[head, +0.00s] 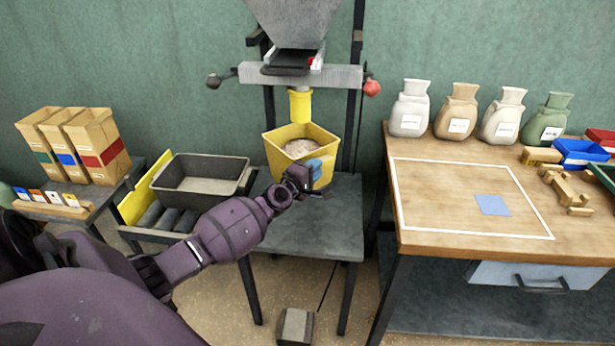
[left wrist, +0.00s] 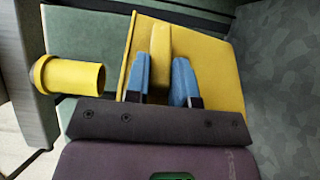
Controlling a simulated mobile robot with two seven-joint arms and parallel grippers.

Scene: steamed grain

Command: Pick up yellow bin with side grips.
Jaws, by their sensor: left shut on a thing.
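The yellow bin (head: 272,150) holds pale grain and stands under the yellow spout (head: 300,104) of the hopper, above the dark table. In the left wrist view the bin's yellow wall (left wrist: 205,50) carries a raised yellow side grip (left wrist: 160,50). My left gripper (head: 316,168) is at the bin's front right side. Its blue fingers (left wrist: 163,78) are on either side of the grip and shut on it. Whether the bin touches the table is hard to tell, as my wrist hides its lower part. My right gripper is not in view.
A grey hopper (head: 292,22) hangs over the bin on a dark frame. A grey tray (head: 200,188) sits on rollers at the left. Paper bags (head: 98,145) stand farther left. A wooden table (head: 440,215) with several sacks is at the right. A grey block (head: 296,326) lies on the floor.

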